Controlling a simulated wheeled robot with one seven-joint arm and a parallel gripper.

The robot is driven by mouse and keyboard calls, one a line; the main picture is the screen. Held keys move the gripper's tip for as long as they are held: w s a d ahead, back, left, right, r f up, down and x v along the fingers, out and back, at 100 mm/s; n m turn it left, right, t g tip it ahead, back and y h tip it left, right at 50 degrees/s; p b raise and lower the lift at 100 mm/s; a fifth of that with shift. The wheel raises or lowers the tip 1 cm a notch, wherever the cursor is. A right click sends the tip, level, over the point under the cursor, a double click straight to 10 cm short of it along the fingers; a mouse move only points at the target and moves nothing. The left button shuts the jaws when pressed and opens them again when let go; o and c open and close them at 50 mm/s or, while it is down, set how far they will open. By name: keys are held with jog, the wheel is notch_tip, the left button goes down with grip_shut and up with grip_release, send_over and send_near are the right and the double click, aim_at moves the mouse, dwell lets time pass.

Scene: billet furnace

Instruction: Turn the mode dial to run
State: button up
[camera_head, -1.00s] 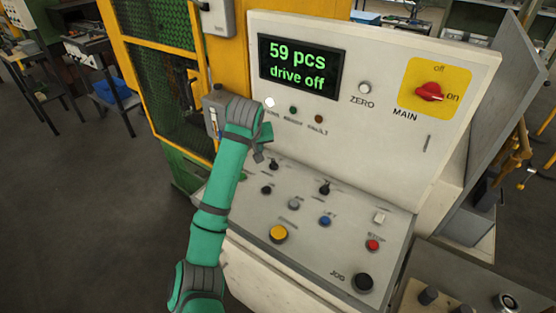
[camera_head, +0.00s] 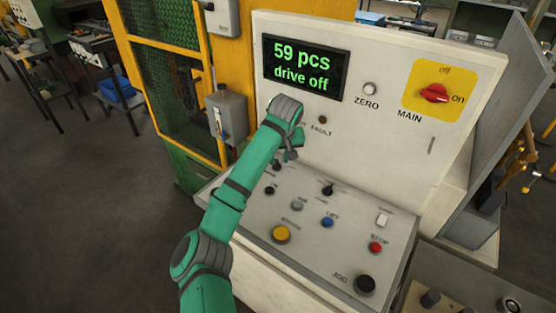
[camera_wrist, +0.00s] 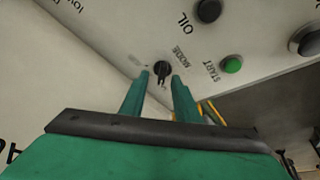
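The mode dial (camera_wrist: 162,67) is a small black knob beside the word MODE in the wrist view. Small labels around it are too faint to read, so I cannot tell its setting. My gripper (camera_wrist: 160,76) is open, with one green finger on each side of the dial. Whether the fingers touch it is unclear. In the head view my gripper (camera_head: 291,154) is over the back left of the sloped desk, and I cannot make out the mode dial there. The display (camera_head: 305,69) reads "59 pcs" and "drive off".
The green START button (camera_wrist: 231,65) and black OIL knob (camera_wrist: 208,10) are close to the dial. The desk also has a yellow button (camera_head: 281,234), blue LIFT button (camera_head: 327,222) and red STOP button (camera_head: 376,247). The red MAIN switch (camera_head: 434,93) is on the upright panel.

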jog(key=shift+w+d+f, duration=0.1)
jog(key=shift+w+f, duration=0.05)
jog(key=shift+f, duration=0.3)
jog(key=shift+a+f, duration=0.35)
jog(key=shift+a, duration=0.15)
jog(key=shift+d, duration=0.15)
grip_shut()
